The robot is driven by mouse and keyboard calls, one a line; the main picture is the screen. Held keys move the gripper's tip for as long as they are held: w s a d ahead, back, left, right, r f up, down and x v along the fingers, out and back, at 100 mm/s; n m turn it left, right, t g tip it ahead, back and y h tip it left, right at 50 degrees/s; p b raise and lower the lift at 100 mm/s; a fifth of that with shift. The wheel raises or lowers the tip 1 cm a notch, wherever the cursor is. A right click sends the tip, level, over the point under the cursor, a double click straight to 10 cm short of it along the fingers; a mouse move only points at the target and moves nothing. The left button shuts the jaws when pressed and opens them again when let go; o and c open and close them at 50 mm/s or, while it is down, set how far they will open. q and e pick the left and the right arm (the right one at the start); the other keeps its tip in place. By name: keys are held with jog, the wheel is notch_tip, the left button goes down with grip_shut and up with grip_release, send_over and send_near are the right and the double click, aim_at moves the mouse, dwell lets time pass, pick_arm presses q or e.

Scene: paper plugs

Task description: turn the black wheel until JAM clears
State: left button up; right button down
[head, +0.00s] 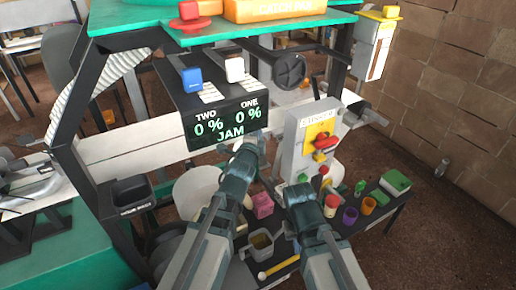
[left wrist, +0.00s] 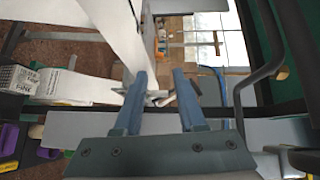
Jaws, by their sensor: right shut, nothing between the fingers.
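The black wheel (head: 290,70) is a round dark disc under the green top, right of the display. The display (head: 228,122) reads TWO 0 %, ONE 0 %, with JAM lit in green below. My left gripper (head: 250,148) is in front of and below the display, apart from the wheel. In the left wrist view its two blue-grey fingers (left wrist: 160,100) stand apart with nothing held between them. My right gripper (head: 312,190) is lower right, in front of the grey panel's foot, well below the wheel; it is shut and empty. I cannot identify the wheel in the left wrist view.
A grey panel (head: 312,135) with a yellow plate and red knob stands right of my left gripper. A shelf below holds a pink block (head: 262,205), a purple cup (head: 350,215) and a green box (head: 395,182). A black bin (head: 132,192) hangs at left.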

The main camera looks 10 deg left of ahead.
aim_at(275, 80)
pick_arm(q)
jog(key=s+f+n+g+y+p, duration=0.1)
jog(key=s+f+n+g, duration=0.2)
jog(key=f, duration=0.3)
jog(key=shift+s+d+n+g, duration=0.25)
jog(key=shift+n+g, duration=0.45)
jog(key=shift+n, duration=0.2)
jog(key=shift+f, duration=0.1)
